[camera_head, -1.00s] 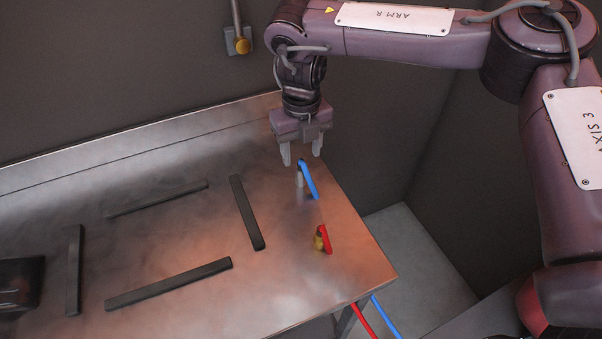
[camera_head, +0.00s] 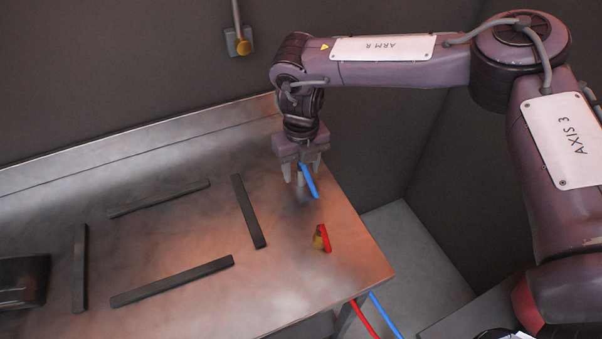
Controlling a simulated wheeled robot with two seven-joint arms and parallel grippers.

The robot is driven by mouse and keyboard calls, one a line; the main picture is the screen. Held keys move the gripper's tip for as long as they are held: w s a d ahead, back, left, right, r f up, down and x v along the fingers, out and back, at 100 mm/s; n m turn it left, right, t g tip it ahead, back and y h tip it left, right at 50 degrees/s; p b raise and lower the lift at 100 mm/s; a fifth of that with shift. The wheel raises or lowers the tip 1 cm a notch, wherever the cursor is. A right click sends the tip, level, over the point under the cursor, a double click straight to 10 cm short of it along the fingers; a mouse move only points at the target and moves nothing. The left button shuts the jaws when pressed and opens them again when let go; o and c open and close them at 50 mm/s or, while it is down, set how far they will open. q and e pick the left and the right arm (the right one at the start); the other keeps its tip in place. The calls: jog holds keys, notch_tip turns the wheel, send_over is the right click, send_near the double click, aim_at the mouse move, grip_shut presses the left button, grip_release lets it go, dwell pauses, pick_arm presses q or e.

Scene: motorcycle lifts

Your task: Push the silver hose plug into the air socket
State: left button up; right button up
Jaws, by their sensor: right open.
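The silver hose plug (camera_head: 300,181) stands on the bench near its right end, with a blue hose (camera_head: 310,185) bending down from its top. My right gripper (camera_head: 301,172) is right over it, jaws open and pointing down, one finger on each side of the plug. The fingers hide part of the plug, and I cannot tell whether they touch it. The likely air socket is a brass fitting (camera_head: 243,47) on a grey plate on the back wall, below a vertical pipe. My left gripper is not in view.
A brass plug (camera_head: 318,242) with a red hose (camera_head: 327,237) stands nearer the bench's front right. Several dark bars (camera_head: 172,281) lie on the metal bench (camera_head: 190,235). A black object (camera_head: 22,282) is at the far left. Red and blue hoses hang below the bench edge.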

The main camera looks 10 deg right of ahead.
jog(key=c, duration=1)
jog(key=shift+w+r, duration=0.1)
jog(key=shift+r, duration=0.45)
notch_tip(320, 180, up, 9)
jog(key=shift+f+b, duration=0.15)
jog(key=shift+b, duration=0.5)
notch_tip(320, 180, up, 10)
jog(key=p, duration=0.1)
